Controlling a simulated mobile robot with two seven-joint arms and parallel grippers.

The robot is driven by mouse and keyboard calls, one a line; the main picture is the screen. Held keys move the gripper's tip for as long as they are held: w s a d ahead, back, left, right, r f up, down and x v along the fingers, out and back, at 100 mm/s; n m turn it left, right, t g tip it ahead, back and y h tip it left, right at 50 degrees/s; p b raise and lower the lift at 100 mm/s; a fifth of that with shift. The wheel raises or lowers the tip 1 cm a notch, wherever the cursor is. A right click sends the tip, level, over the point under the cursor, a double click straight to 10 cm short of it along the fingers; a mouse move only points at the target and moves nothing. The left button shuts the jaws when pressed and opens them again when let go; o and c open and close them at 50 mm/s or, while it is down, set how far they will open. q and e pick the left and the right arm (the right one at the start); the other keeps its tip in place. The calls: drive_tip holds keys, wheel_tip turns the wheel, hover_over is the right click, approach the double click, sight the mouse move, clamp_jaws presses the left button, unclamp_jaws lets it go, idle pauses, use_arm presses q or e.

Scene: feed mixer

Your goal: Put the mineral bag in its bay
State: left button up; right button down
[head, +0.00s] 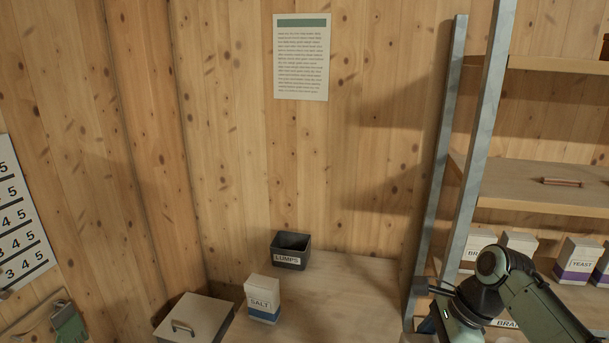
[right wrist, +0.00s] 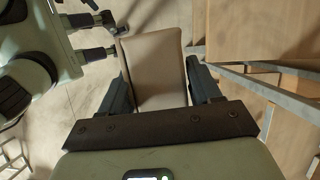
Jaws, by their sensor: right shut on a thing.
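My right gripper (right wrist: 155,88) is shut on a plain tan bag (right wrist: 153,60), with one dark finger along each side of it. No label shows on this bag, so I cannot read whether it is the mineral bag. In the head view my right arm reaches in front of the shelf rack's lower part, and its fingers and the bag are not clearly visible. In the right wrist view my left gripper (right wrist: 108,35) is at the upper left, its two fingers apart with nothing seen between them, close to the bag. No bay marked for minerals can be made out.
A metal-post shelf rack (head: 466,150) stands at the right, holding a yeast box (head: 577,262) and other boxes. A salt box (head: 262,298), a dark lumps bin (head: 291,250) and a lidded box (head: 196,322) stand on the wooden counter (head: 345,295). The counter's right part is bare.

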drive_tip(key=w+a+f+n+g+h, duration=0.1)
drive_tip(key=a+f+n+g+h, duration=0.1)
drive_tip(key=f+n, duration=0.7)
drive_tip(key=w+a+f+n+g+h, duration=0.1)
drive_tip(key=a+f+n+g+h, duration=0.1)
drive_tip(key=f+n, duration=0.8)
wheel_tip(320, 180, down, 9)
drive_tip(key=shift+w+a+f+n+g, duration=0.2)
drive_tip(key=shift+a+n+g, duration=0.1)
drive_tip(key=shift+a+g, duration=0.2)
